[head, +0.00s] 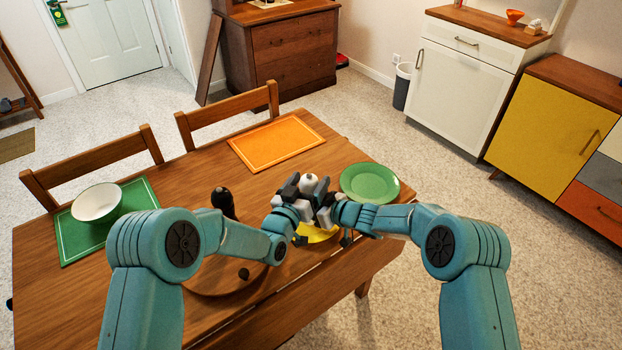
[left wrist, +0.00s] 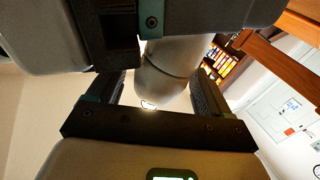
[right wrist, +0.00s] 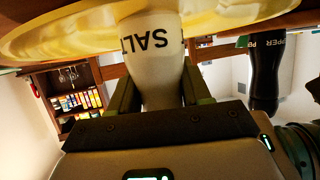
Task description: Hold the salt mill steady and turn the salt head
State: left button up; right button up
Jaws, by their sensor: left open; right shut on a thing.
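The white salt mill (head: 309,181) stands near the front right of the table, mostly hidden by my grippers in the head view. My right gripper (right wrist: 158,88) is shut on its body (right wrist: 155,60), near the black SALT lettering. My left gripper (left wrist: 155,90) is open, with its fingers either side of the mill's pale upper part (left wrist: 163,75). I cannot tell whether they touch it. In the head view the left gripper (head: 290,199) and the right gripper (head: 326,207) come together around the mill from opposite sides.
A yellow plate (head: 320,236) lies by the mill, partly hidden. A black pepper mill (head: 222,203) stands left, beyond my left arm, near a round wooden board (head: 215,288). A green plate (head: 369,183), orange mat (head: 276,143) and white bowl (head: 97,202) lie farther out.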

pick_arm(q)
jog(key=shift+x, duration=0.8)
jog(key=c, duration=1)
jog(key=shift+r+m+g+h, duration=0.1)
jog(key=shift+m+g+h, duration=0.65)
jog(key=shift+h, duration=0.35)
jog(key=shift+s+d+m+g+h, duration=0.1)
jog(key=shift+d+m+g+h, duration=0.1)
jog(key=shift+m+g+h, duration=0.7)
jog(key=shift+s+d+m+g+h, duration=0.15)
jog(key=shift+m+g+h, duration=0.5)
jog(key=shift+h, duration=0.35)
jog(key=o, duration=1)
